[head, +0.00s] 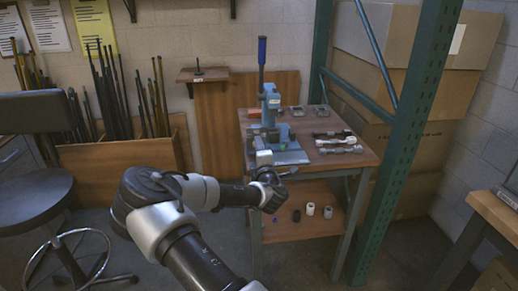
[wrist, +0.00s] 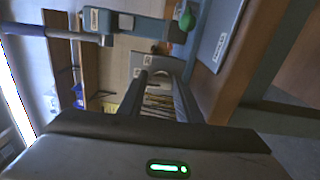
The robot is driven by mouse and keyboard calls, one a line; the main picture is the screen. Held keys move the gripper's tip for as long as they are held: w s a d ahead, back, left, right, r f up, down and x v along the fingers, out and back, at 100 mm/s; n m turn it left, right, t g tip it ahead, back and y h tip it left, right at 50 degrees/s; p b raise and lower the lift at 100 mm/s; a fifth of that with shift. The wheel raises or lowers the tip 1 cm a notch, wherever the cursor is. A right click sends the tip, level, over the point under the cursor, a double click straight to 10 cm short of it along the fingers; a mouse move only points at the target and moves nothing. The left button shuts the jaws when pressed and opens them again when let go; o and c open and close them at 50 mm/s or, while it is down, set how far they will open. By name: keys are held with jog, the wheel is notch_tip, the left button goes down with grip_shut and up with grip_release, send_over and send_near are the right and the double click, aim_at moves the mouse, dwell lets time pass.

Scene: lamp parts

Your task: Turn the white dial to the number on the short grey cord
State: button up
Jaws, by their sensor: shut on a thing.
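My gripper (wrist: 163,100) is at the front left of the work table, by the base of a blue press (head: 270,103). In the wrist view its two dark fingers are closed around a pale grey part (wrist: 160,66) with small white labels beside it. A light square face (head: 264,157) shows by my gripper in the head view; I cannot tell whether it is the white dial. No number can be read. Several cords lie on the table's right side: a dark one (head: 332,134), one with a whitish end (head: 350,140) and a grey one (head: 341,150).
The press has an upright blue-handled lever (head: 262,52) and a green knob (wrist: 187,20). Small cylinders, including a white one (head: 310,209), stand on the lower shelf (head: 290,228). A green rack post (head: 393,145) rises at the table's right. A stool (head: 35,195) stands left.

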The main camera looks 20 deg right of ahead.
dwell(0.3)
jog(key=o, duration=1)
jog(key=shift+o, duration=0.2)
jog(key=p+v, duration=0.1)
jog(key=v, duration=1.6)
jog(key=shift+s+p, duration=0.25)
jog(key=shift+p, duration=0.15)
jog(key=shift+r+m, duration=0.1)
jog(key=shift+m, duration=0.2)
